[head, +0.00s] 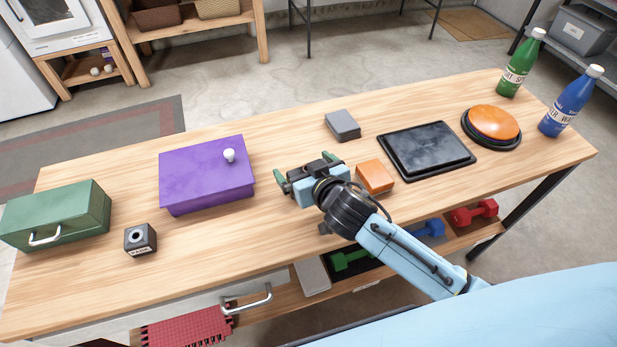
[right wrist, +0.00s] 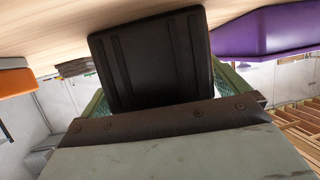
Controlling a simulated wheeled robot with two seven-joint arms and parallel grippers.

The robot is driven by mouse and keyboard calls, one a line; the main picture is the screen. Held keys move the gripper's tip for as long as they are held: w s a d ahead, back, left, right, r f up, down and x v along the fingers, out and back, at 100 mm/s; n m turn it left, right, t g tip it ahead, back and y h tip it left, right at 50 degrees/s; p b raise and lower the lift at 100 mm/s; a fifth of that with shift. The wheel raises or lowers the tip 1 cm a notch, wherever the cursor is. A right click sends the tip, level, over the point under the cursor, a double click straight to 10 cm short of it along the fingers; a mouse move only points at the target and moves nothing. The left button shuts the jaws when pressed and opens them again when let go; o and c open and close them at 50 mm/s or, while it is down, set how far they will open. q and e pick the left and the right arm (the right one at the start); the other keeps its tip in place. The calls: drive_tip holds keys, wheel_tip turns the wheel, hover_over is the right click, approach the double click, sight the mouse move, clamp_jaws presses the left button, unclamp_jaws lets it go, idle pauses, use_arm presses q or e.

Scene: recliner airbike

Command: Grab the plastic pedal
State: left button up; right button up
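A black ribbed block, which looks like the plastic pedal (right wrist: 152,60), is right in front of my palm in the right wrist view. In the head view, what shows of it is a dark patch (head: 318,166) at the front of my gripper. My right gripper (head: 306,168) is low over the middle of the table, with its green fingers spread wide. In the right wrist view, a finger shows on either side of the block. Inner pad surface is visible, and firm contact cannot be made out. My left gripper is not in view.
The wooden table (head: 90,285) holds an orange block (head: 375,176) close right of my gripper and a grey block (head: 342,125) behind it. A purple box (head: 205,175) stands left. A black pad (head: 427,149) and an orange button (head: 492,122) are to the right.

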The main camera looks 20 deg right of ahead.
drive_tip(key=c, duration=0.8)
